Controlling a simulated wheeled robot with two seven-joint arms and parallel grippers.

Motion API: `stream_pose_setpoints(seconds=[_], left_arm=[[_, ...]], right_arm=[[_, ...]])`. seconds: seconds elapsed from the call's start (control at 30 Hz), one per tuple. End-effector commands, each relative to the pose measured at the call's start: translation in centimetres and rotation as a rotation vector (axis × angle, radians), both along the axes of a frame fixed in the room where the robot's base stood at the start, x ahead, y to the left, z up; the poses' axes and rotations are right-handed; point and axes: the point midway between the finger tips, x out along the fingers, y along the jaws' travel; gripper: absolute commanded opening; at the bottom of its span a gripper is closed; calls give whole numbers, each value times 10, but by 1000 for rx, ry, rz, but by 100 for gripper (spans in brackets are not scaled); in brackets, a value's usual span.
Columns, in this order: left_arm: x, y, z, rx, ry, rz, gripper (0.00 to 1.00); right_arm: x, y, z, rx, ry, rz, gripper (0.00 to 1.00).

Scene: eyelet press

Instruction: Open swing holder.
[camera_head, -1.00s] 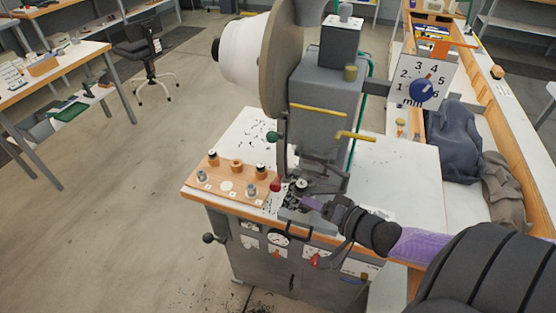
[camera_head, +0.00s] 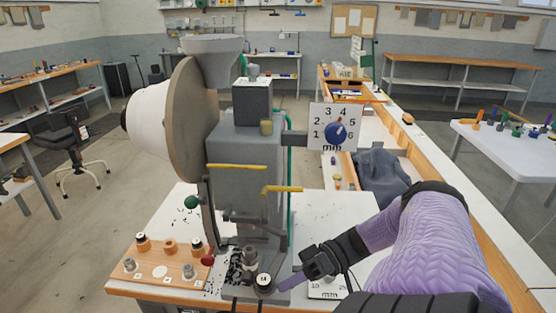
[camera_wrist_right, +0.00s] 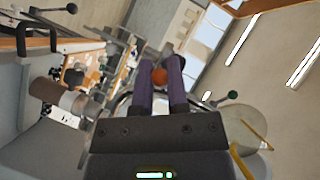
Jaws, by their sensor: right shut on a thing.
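The eyelet press (camera_head: 245,150) stands on a white-topped table, with a large grey disc on its left. What looks like the swing holder (camera_head: 264,281), a dark round piece with a pale marked top, sits low at the press base. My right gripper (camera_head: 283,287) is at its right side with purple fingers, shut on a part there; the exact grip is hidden. In the right wrist view the purple fingers (camera_wrist_right: 160,88) are a little apart, with a red-orange ball showing between or beyond them. My left gripper is not in view.
A wooden board (camera_head: 160,272) with several small parts lies left of the press base. A red knob (camera_head: 208,261) and a green knob (camera_head: 191,202) stick out left of the press. A dial plate (camera_head: 334,127) projects right. Dark cloth (camera_head: 381,178) lies behind my right arm.

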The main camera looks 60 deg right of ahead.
Motion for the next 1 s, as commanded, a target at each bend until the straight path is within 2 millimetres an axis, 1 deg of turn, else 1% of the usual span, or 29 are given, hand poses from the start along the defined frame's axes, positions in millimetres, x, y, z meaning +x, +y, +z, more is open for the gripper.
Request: stream_pose_setpoints(seconds=[0.03,0.3,0.53,0.97,1.0], left_arm=[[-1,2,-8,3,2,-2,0],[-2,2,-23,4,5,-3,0],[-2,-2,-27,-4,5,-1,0],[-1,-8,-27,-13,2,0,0],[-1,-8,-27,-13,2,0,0]], right_arm=[[-2,-2,-5,-4,2,27,0],[-9,-8,-3,-2,2,143,0],[-11,-10,-1,0,1,185,0],[-12,-11,0,0,1,190,0],[-12,-10,0,0,1,190,26]])
